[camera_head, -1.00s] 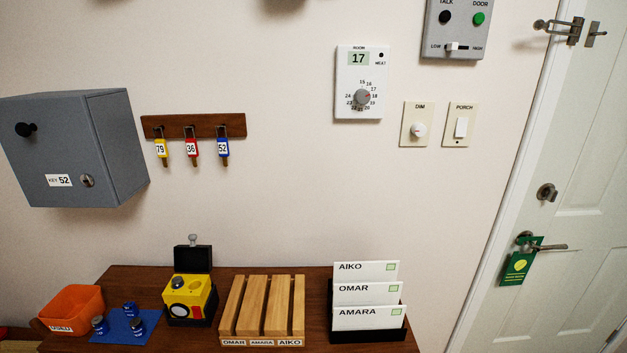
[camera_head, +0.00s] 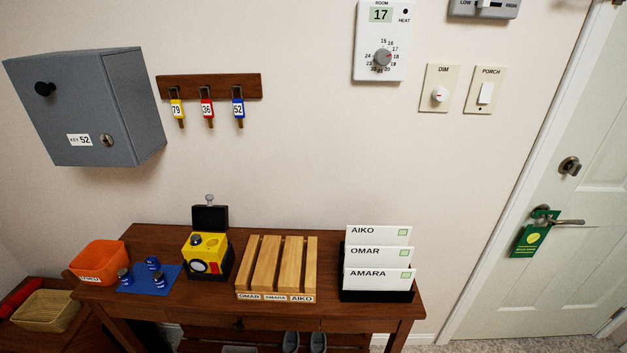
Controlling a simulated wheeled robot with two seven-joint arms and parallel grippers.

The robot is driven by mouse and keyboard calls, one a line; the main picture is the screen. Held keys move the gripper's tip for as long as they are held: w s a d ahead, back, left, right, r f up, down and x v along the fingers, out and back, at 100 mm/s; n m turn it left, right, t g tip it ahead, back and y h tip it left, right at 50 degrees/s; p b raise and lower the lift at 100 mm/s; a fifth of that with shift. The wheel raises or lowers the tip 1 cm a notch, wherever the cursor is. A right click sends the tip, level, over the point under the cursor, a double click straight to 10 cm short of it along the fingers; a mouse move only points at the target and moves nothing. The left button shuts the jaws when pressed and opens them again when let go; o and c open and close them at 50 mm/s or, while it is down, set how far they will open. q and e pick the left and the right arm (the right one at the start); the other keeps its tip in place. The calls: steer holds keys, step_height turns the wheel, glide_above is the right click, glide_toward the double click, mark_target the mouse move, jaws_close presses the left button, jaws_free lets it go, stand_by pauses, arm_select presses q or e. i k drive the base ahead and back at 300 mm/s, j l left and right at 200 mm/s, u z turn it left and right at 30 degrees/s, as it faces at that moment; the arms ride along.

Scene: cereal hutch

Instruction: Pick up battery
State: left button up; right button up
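Several small blue batteries stand on a blue mat (camera_head: 148,289) at the left of the brown table: a left one (camera_head: 125,277), a back one (camera_head: 152,264) and a right one (camera_head: 159,280). A yellow and black device (camera_head: 205,257) with its black lid raised stands just right of the mat. A round silver-topped thing shows in one of its top openings; the other opening looks empty. An orange bin (camera_head: 99,261) with a label stands left of the mat. Neither of my grippers is in view.
On the table (camera_head: 228,313) are a slatted wooden rack (camera_head: 276,266) and a black holder with name cards (camera_head: 378,267). A grey key box (camera_head: 84,107) and key hooks (camera_head: 209,87) hang above. A wicker basket (camera_head: 46,311) is lower left. A door (camera_head: 560,190) is at right.

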mark_target(159, 277)
steer(key=k+j, duration=0.15)
steer(key=j, duration=0.25)
steer(key=k+j, duration=0.15)
steer(key=j, duration=0.2)
steer(key=k+j, duration=0.2)
steer(key=j, duration=0.2)
steer(key=k+j, duration=0.15)
steer(key=j, duration=0.25)
steer(key=k+j, duration=0.15)
steer(key=j, duration=0.25)
steer(key=k+j, duration=0.15)
steer(key=j, duration=0.2)
